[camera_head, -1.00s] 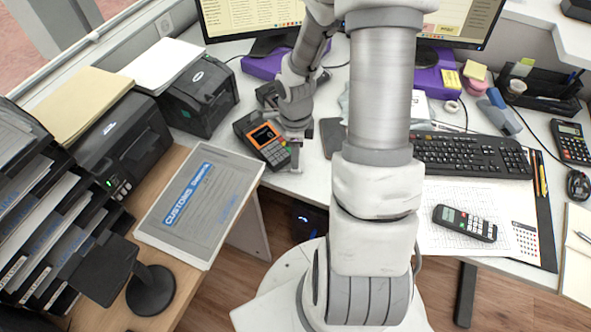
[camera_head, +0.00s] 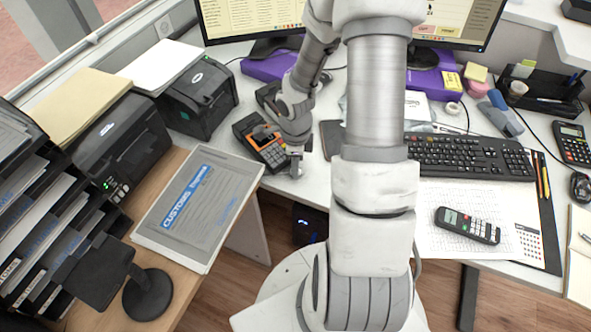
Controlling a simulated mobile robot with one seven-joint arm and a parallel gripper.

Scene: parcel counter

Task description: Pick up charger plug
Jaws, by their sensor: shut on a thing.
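My gripper (camera_head: 296,167) is low over the front left part of the white desk, just right of the orange and black card terminal. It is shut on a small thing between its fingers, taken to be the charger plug. The plug is mostly hidden by the fingers and too small to make out clearly. I cannot tell whether it touches the desk. Part of my wrist covers some of the card terminal (camera_head: 269,151).
A dark pad (camera_head: 331,137) lies right of my gripper, partly behind my arm. The keyboard (camera_head: 470,157) and a handset (camera_head: 467,225) are further right. Black printers (camera_head: 199,99) and a customs document (camera_head: 198,205) are left. The desk's front edge is close by.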

